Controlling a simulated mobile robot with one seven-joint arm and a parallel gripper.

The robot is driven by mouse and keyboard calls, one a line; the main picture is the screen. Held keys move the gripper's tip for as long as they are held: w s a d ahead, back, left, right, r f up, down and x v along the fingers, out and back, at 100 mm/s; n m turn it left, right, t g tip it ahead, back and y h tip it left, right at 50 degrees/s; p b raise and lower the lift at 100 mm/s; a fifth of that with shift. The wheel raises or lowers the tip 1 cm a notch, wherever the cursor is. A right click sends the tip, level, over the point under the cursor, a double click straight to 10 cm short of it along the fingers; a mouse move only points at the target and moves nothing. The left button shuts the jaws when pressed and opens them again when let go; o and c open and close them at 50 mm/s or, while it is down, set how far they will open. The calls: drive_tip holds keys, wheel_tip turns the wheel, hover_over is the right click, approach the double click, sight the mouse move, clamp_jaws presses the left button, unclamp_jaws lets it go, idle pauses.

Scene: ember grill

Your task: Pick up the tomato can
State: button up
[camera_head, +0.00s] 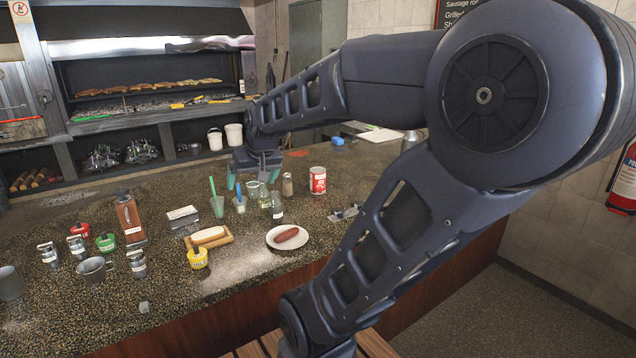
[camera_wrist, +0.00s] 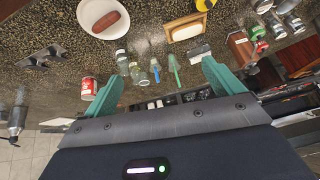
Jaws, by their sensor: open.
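The tomato can (camera_head: 318,180), red with a white band, stands upright on the speckled counter, right of my gripper (camera_head: 253,178) in the head view. In the wrist view the can (camera_wrist: 89,88) is just left of the left teal finger, not between the fingers. My gripper (camera_wrist: 163,72) is open and empty, its two teal fingers wide apart above the counter. In the head view its fingers partly overlap the glasses and bottles behind or below them.
A plate with a sausage (camera_head: 289,237), a clear bottle (camera_head: 277,206), a shaker (camera_head: 287,184) and glasses with green and blue straws (camera_head: 217,205) stand near the can. The counter (camera_head: 372,177) right of the can is fairly clear.

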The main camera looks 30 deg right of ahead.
drive_tip(key=w+d+f+m+t+h, duration=0.2)
drive_tip(key=w+d, duration=0.5)
drive_tip(key=w, duration=0.5)
drive_tip(key=w+d+f+m+t+h, duration=0.1)
drive_tip(key=w+d+m+t+h, duration=0.15)
drive_tip(key=w+d, duration=0.75)
drive_tip(key=w+d+f+m+h, duration=0.2)
drive_tip(key=w+d+f+h, duration=0.1)
drive_tip(key=d, duration=0.4)
drive_tip(key=w+d+f+m+h, duration=0.1)
drive_tip(key=w+d+f+h, duration=0.25)
drive_tip(key=d, duration=0.35)
drive_tip(key=w+d+f+m+h, duration=0.2)
drive_tip(key=w+d+f+h, duration=0.15)
drive_tip(key=d, duration=0.45)
approach(318, 169)
drive_tip(key=shift+w+d+f, duration=0.6)
drive_tip(key=shift+d+f, duration=0.05)
drive_tip(key=shift+d, duration=0.2)
drive_tip(key=shift+w+d+r, duration=0.2)
drive_tip(key=shift+w+d, duration=0.15)
drive_tip(key=shift+d, duration=0.05)
drive_tip(key=shift+w+d, duration=0.15)
drive_tip(key=shift+d, duration=0.05)
drive_tip(key=shift+x, duration=2.95)
